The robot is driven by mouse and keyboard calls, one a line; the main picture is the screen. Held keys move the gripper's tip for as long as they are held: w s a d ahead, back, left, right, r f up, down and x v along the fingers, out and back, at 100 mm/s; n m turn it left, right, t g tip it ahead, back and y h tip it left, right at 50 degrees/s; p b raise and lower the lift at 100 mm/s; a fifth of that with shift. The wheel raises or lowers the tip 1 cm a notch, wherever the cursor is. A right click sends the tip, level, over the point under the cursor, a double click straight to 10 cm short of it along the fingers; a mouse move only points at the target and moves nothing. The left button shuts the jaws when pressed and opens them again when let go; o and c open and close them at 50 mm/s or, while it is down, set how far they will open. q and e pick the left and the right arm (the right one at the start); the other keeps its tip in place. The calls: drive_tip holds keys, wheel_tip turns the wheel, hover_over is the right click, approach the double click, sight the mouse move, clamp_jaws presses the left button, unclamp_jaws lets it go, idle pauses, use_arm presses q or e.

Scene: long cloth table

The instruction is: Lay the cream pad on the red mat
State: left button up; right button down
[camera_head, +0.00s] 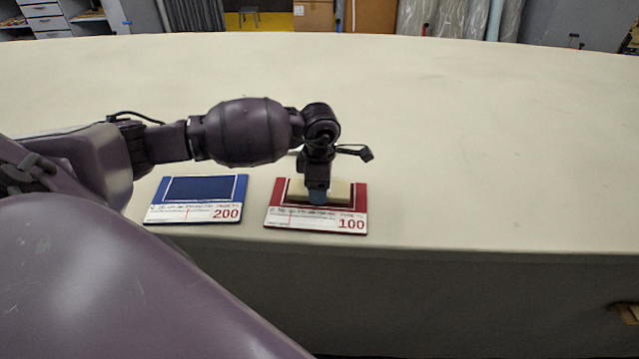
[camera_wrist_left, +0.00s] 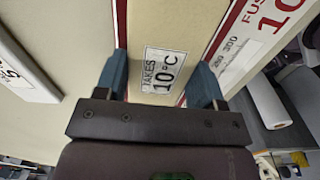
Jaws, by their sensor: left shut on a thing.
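The cream pad (camera_head: 340,191) is within the outline of the red mat (camera_head: 361,201) in the head view, roughly square with it. Whether it touches the mat or hovers just above, I cannot tell. My left gripper (camera_head: 318,196) points down and is shut on the pad, its blue fingers on either side of it. In the left wrist view the pad (camera_wrist_left: 165,30) shows a "TAKES 10°C" label between the left gripper's fingertips (camera_wrist_left: 160,72). The red mat (camera_wrist_left: 234,28) shows along its right side, with a white printed strip. My right gripper is not in view.
A blue mat (camera_head: 205,187) marked 200 lies left of the red mat. The table (camera_head: 480,150) is clear to the right and behind; its front edge runs just below the mats. A pale plate with part of a printed mark (camera_wrist_left: 20,75) shows at the wrist view's left.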

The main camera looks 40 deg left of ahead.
use_arm(q)
drive_tip(key=shift+f, duration=0.1)
drive_tip(key=o, duration=1)
wheel_tip(320, 180, up, 11)
drive_tip(key=shift+s+f, duration=0.1)
